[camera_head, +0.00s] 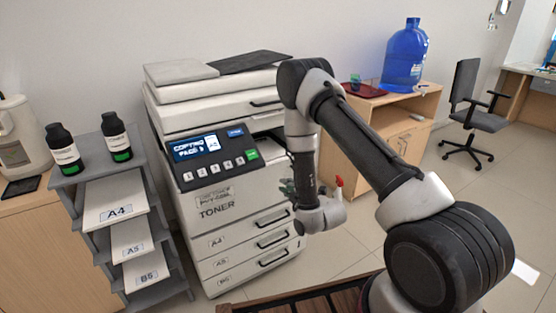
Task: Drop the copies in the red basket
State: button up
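The copier (225,195) stands in the middle, with a lit screen (196,147) that seems to read "COPYING PAGE 3". No copies can be made out; the copier's output slot is partly behind my arm. My gripper (289,188) is at the copier's right front side, mostly hidden behind my wrist, so its fingers and anything in them cannot be judged. A small red piece (339,182) shows beside the wrist; I cannot tell what it is. No red basket is clearly visible.
A grey shelf (66,181) at left holds paper stacks marked A4, A5 and B5 and two black toner bottles. A wooden cabinet (348,150) behind my arm carries a red tray (366,92) and a blue water bottle (404,62). An office chair (468,110) stands right; floor there is open.

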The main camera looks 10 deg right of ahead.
aim_at(275, 161)
notch_tip(275, 161, up, 5)
jog(key=n+t, duration=0.2)
jog(key=x, duration=1)
jog(key=shift+w+a+r, duration=0.15)
jog(key=shift+w+r, duration=0.1)
grip_shut()
notch_tip(275, 161, up, 3)
jog(key=shift+f, duration=0.2)
